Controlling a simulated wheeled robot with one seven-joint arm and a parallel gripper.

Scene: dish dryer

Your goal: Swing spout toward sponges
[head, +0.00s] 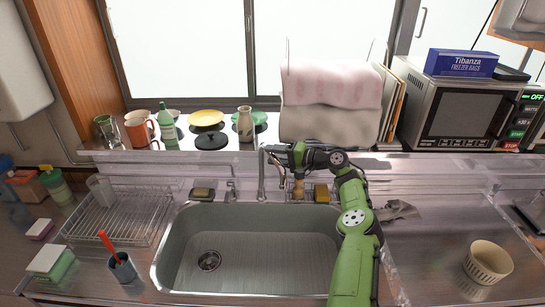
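The metal spout (262,176) stands at the back edge of the sink, right of a smaller tap fitting (231,184). My gripper (270,152) is at the top of the spout, its fingers pointing left. It looks close to or touching the spout; whether the fingers are open or shut on it is too small to tell. Two sponges, a pink-and-white one (41,229) and a green-and-white one (50,264), lie on the left counter. A yellow sponge-like block (321,193) and a darker one (203,193) sit behind the sink.
My green arm crosses the sink's right side. The sink basin (255,255) is empty. A wire dish rack (120,215) and a blue cup (122,267) with a red-handled item stand left. A ribbed bowl (488,262) is right. Dishes and bottles line the sill; a microwave (465,112) is at right.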

